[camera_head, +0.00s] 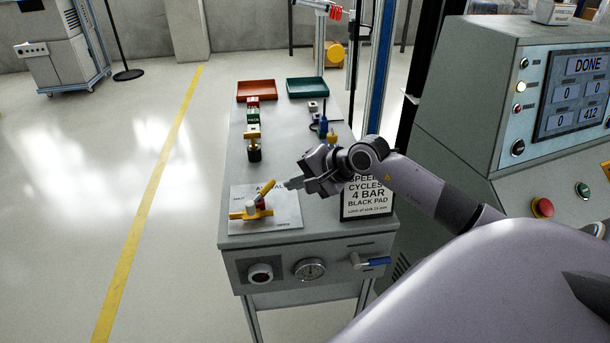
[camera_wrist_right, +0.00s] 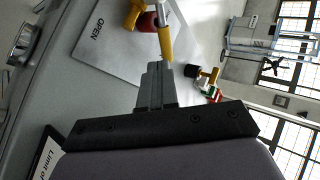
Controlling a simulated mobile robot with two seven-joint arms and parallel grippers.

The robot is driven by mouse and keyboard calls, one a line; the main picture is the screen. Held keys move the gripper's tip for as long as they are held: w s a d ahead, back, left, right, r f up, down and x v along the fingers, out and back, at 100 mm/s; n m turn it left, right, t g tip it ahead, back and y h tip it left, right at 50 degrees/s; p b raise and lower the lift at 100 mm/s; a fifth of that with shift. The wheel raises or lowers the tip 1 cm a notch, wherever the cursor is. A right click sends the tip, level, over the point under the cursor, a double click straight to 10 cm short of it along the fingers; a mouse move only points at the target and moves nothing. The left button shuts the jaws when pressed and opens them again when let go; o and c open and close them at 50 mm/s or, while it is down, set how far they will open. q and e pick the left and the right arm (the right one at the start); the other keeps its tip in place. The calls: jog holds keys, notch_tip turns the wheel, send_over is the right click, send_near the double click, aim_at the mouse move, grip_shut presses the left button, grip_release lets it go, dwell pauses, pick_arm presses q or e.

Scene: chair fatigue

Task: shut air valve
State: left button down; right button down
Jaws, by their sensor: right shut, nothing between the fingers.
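On top of the grey bench (camera_head: 238,170) lies a pale plate (camera_head: 285,215) marked OPEN in the right wrist view (camera_wrist_right: 95,50). On it sits a yellow and red fitting (camera_head: 250,213) with a tilted yellow lever (camera_head: 267,187). A blue lever (camera_head: 372,262) sticks out sideways from the bench's front panel. My right gripper (camera_head: 289,184) is shut and empty, just right of the yellow lever. In the right wrist view its fingertips (camera_wrist_right: 157,68) are close to the lever's end (camera_wrist_right: 165,44); I cannot tell whether they touch. My left gripper is not in view.
Red (camera_head: 256,90) and green (camera_head: 307,87) trays lie at the far end. A console (camera_head: 470,90) stands right.

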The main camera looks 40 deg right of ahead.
aim_at(271, 182)
jog(key=shift+x, duration=2.6)
jog(key=shift+w+f+b, duration=0.1)
jog(key=shift+w+b, duration=0.45)
jog(key=shift+b, duration=0.45)
jog(key=w+b, duration=0.2)
jog(key=b, duration=0.1)
jog(key=shift+a+f+b, duration=0.1)
jog(key=shift+b, duration=0.2)
jog(key=shift+w+a+b, duration=0.25)
jog(key=shift+w+b, duration=0.35)
jog(key=shift+b, duration=0.2)
jog(key=shift+w+a+r+b, duration=0.15)
jog(key=shift+w+r+b, duration=0.05)
jog(key=shift+w+b, duration=0.15)
